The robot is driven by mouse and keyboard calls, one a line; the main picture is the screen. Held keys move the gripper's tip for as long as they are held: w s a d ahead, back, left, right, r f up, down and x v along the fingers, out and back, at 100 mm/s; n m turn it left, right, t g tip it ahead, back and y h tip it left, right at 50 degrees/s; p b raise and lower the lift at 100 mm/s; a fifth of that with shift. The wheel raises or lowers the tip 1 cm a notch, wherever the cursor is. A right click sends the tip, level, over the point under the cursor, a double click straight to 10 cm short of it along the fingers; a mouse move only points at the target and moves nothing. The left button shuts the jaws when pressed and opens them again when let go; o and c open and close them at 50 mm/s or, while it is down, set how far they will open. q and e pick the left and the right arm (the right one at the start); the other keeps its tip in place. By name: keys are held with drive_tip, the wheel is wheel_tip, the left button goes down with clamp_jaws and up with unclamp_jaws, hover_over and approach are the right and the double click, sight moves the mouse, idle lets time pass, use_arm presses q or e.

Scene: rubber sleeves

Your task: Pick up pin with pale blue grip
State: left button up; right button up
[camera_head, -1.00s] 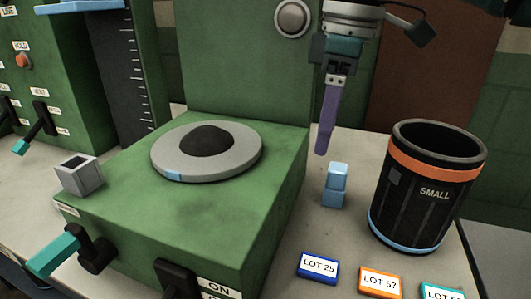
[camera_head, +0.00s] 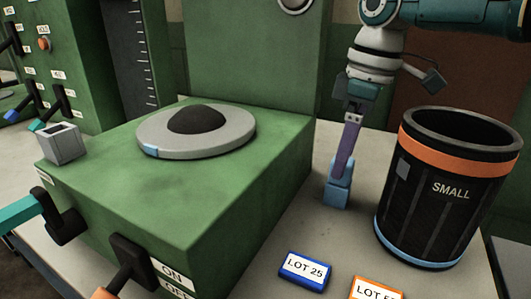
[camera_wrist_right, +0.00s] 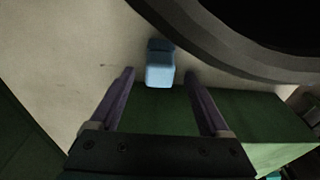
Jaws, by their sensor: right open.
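The pin with the pale blue grip (camera_head: 337,187) stands on the grey table between the green machine and the black bin. In the right wrist view its pale blue grip (camera_wrist_right: 160,68) lies ahead of the fingertips, roughly centred between them. My right gripper (camera_head: 345,170) is open, with its purple fingers pointing down close to the grip and partly overlapping it in the head view. My left gripper is not in view.
A black bin (camera_head: 412,205) marked SMALL stands close on the right. The green machine (camera_head: 190,200) with a round grey plate (camera_head: 215,143) and levers is on the left. Tags LOT 25 (camera_head: 304,271) and an orange one (camera_head: 376,290) lie in front.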

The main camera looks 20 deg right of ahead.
drive_tip(key=shift+f, duration=0.25)
clamp_jaws()
idle(0.5)
